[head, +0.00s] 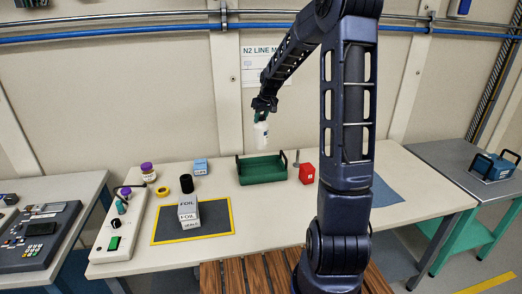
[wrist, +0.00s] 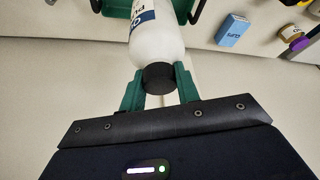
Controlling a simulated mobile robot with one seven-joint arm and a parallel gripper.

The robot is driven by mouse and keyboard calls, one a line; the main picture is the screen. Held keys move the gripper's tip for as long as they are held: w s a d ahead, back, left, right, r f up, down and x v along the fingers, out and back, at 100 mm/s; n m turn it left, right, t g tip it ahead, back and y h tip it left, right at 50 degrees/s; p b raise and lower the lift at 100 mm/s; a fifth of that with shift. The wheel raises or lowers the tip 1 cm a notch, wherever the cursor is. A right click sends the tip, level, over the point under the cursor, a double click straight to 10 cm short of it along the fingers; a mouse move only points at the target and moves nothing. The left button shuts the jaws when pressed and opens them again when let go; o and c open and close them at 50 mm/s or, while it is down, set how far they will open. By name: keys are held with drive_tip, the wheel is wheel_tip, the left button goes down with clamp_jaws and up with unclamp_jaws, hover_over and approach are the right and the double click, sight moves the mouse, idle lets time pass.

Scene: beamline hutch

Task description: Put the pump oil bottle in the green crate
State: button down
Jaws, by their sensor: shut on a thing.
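The pump oil bottle is a white bottle (head: 261,135) with a dark cap and a label, and it also shows in the wrist view (wrist: 155,42). My gripper (head: 262,116) is shut on it near the cap and holds it in the air above the table. In the wrist view the green fingers of my gripper (wrist: 158,90) sit on both sides of the cap end. The green crate (head: 262,171) stands on the table below the bottle in the head view. It has dark handles at its ends. In the wrist view the crate is partly hidden behind the bottle.
A red box (head: 307,173) and a small grey post stand right of the crate. Table is clear in front of the crate.

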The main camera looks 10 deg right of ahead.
sight(261, 146)
wheel_tip(261, 146, down, 16)
drive_tip(key=shift+r, duration=0.25)
idle(0.4)
drive_tip(key=shift+f, duration=0.15)
drive_tip(key=c, duration=1)
unclamp_jaws()
drive_tip(key=shift+c, duration=0.2)
